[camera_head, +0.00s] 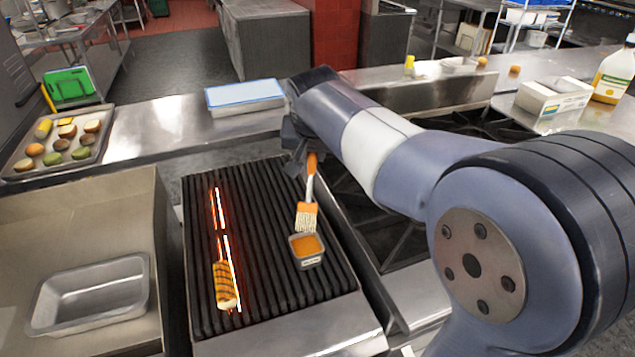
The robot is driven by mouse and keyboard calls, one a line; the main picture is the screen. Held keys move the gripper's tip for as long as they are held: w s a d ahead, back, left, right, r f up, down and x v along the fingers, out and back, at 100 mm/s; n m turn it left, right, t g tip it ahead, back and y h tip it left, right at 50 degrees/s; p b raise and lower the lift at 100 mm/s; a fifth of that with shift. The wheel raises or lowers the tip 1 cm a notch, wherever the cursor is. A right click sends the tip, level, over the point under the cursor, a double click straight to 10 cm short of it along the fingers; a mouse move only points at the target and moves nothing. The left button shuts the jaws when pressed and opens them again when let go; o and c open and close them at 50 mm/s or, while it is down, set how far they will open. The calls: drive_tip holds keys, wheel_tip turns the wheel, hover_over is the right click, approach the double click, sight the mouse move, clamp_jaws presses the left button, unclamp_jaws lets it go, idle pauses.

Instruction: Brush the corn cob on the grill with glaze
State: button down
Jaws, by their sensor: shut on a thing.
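The grill (262,220) has dark ridged bars with a glowing red strip on its left part. The corn cob (222,285) lies on the grill at the front left, yellow with dark char marks. A small square metal cup of orange glaze (307,246) stands on the right side of the grill. My gripper (303,150) is shut on the orange handle of a brush (308,205), though my arm partly hides the jaws. The brush hangs bristles down just above or at the back edge of the glaze cup; I cannot tell whether the bristles touch the glaze.
An empty metal pan (92,295) sits on the left counter. A tray (93,150) of several vegetables and a blue-and-white box (244,95) lie on the back counter. A white box (553,98) and a bottle (614,75) stand at the right.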

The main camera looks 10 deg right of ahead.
sight(312, 174)
drive_tip(key=shift+w+a+r, duration=0.1)
drive_tip(key=shift+w+r, duration=0.05)
wheel_tip(312, 174, down, 6)
drive_tip(key=b, duration=0.4)
drive_tip(key=shift+b, duration=0.4)
drive_tip(key=shift+f+b, duration=0.4)
drive_tip(key=shift+f, duration=0.15)
idle(1.5)
drive_tip(key=shift+r+p, duration=2.85)
drive_tip(key=shift+r, duration=0.8)
drive_tip(key=shift+f, duration=0.1)
